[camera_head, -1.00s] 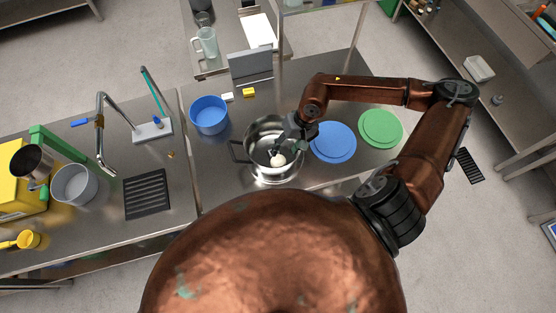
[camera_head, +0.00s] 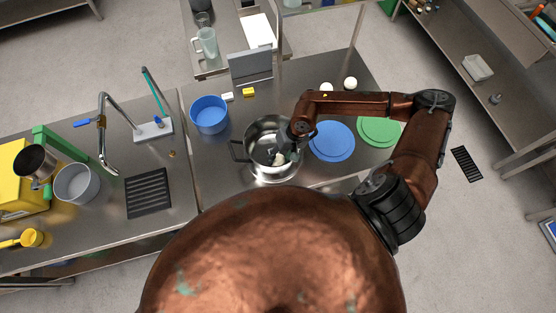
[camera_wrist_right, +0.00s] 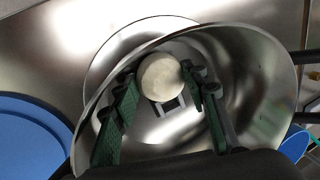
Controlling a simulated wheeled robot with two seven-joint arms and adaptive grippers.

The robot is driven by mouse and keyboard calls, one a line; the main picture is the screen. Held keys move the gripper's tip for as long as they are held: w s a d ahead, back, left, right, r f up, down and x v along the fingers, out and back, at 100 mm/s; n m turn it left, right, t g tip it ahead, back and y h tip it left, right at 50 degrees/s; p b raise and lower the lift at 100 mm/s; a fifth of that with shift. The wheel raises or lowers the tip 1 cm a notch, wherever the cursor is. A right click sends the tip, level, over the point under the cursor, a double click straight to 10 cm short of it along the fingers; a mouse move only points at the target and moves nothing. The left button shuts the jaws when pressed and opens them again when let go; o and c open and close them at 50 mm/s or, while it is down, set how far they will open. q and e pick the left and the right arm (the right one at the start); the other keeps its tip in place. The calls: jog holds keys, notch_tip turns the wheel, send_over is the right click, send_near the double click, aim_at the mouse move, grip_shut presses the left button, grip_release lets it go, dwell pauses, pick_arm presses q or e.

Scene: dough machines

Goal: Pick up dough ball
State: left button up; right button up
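A pale round dough ball (camera_head: 279,159) is inside a shiny metal pot (camera_head: 247,138) on the counter. My right gripper (camera_head: 281,155) reaches down into the pot, over the ball. In the right wrist view, the dough ball (camera_wrist_right: 160,77) lies between the green-padded fingers of my right gripper (camera_wrist_right: 160,82). The right finger overlaps the ball's edge, and a narrow gap shows at the left finger. The fingers look open around it; firm contact on both sides does not show. My left gripper is not in view.
A blue bowl (camera_head: 209,114) stands left of the pot. A blue disc (camera_head: 332,142) and a green disc (camera_head: 380,131) lie to its right. Two white balls (camera_head: 350,83) rest behind my arm. A sink tap (camera_head: 103,125) is at left.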

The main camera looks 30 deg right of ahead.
jog(key=c, duration=0.7)
jog(key=shift+o, duration=0.2)
jog(key=shift+r, duration=0.1)
